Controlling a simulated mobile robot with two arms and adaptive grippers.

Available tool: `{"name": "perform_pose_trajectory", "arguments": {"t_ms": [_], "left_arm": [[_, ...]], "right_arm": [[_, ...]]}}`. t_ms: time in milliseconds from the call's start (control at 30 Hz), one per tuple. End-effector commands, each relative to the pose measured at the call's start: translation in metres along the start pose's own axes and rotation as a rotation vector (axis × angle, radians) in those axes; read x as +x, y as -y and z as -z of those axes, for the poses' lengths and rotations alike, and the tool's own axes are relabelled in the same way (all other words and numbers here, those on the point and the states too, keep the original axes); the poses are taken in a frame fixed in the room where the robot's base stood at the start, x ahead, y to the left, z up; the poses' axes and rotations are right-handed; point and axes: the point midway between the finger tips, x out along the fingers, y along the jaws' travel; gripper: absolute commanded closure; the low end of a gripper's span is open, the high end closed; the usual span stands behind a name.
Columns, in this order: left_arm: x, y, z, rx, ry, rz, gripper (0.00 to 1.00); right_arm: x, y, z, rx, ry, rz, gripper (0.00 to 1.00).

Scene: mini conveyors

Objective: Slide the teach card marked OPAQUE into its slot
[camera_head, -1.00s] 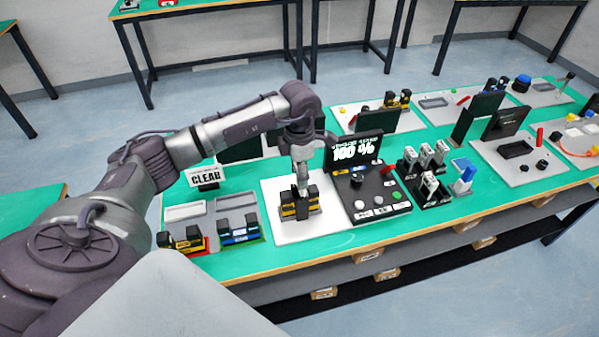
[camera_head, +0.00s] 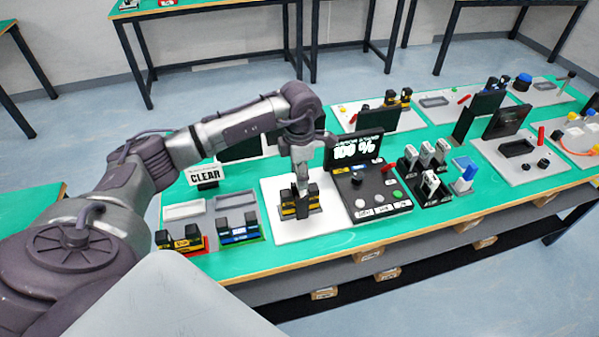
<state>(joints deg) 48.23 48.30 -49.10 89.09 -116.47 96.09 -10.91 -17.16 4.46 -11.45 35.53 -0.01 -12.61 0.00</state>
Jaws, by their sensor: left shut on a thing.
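My left gripper (camera_head: 302,187) points straight down over a white board, its fingertips at a black-and-yellow slotted unit (camera_head: 290,213). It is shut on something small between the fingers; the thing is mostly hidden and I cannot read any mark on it. I cannot tell whether it is inside the unit or just above it. No card with a readable OPAQUE mark shows. A small sign reading CLEAR (camera_head: 206,174) stands at the back left. My right gripper is not in view.
Right of the white board is a black control panel (camera_head: 372,194) with knobs and a lit screen (camera_head: 357,148). A black rack (camera_head: 432,197) with several white-faced pieces stands beyond. Grey trays with black-and-yellow (camera_head: 186,240) and black-and-blue units (camera_head: 238,232) lie left.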

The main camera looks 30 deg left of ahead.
Motion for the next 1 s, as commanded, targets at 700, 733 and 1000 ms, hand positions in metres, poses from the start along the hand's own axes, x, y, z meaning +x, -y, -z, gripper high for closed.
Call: {"name": "perform_pose_trajectory", "arguments": {"t_ms": [700, 733, 1000], "left_arm": [[0.023, 0.0, 0.0, 0.0, 0.0, 0.0, 0.81], [0.024, 0.0, 0.0, 0.0, 0.0, 0.0, 0.81], [0.032, 0.0, 0.0, 0.0, 0.0, 0.0, 0.81]], "right_arm": [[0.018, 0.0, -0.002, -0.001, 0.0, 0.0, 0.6], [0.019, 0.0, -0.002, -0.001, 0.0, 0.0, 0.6], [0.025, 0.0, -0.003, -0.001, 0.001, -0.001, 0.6]]}}
